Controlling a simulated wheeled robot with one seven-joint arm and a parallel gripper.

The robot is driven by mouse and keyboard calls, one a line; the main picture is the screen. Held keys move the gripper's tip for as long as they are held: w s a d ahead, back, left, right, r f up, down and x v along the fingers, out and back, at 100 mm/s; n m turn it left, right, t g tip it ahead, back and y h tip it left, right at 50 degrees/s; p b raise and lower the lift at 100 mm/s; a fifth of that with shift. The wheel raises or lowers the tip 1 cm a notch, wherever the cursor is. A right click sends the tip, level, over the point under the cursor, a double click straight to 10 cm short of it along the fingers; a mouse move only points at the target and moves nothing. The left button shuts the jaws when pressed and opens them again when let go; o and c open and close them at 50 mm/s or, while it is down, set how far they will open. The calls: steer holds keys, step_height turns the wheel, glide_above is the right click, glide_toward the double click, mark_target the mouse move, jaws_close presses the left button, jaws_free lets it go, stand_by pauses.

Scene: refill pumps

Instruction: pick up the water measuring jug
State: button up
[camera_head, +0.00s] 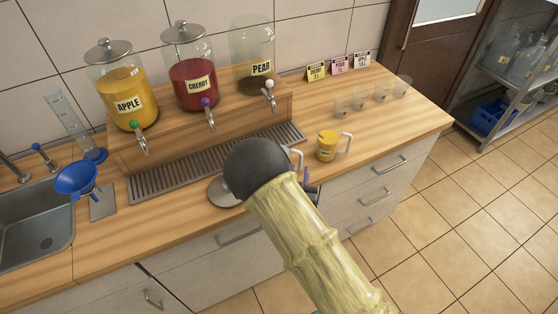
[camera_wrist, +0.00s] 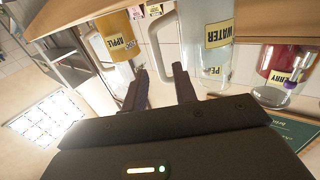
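The water measuring jug (camera_wrist: 207,55) is clear, with a WATER label, and shows in the wrist view right of centre. Its pale handle (camera_wrist: 157,42) loops toward the left, just beyond my fingertips. My gripper (camera_wrist: 159,72) is open, with its two dark fingers apart and nothing held between them. In the head view my arm hides most of the jug; a pale handle (camera_head: 297,158) shows at the arm's right edge. My gripper is mostly hidden there too.
A yellow apple jug (camera_head: 327,145) stands to the right; it also shows in the wrist view (camera_wrist: 113,40). Apple (camera_head: 122,92), cherry (camera_head: 192,72) and pear (camera_head: 254,45) dispensers stand behind a drip grate (camera_head: 165,180). Clear cups (camera_head: 381,91) stand at the back right. A blue funnel (camera_head: 78,179) is at left.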

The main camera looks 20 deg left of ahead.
mark_target(301, 161)
steer(key=shift+w+r+p, duration=0.15)
steer(key=shift+w+p, duration=0.15)
steer(key=p+x, duration=0.2)
steer(key=x, duration=0.2)
steer(key=shift+w+r, duration=0.2)
steer(key=shift+w+a+f, duration=0.1)
steer(key=shift+a, duration=0.05)
jaws_close()
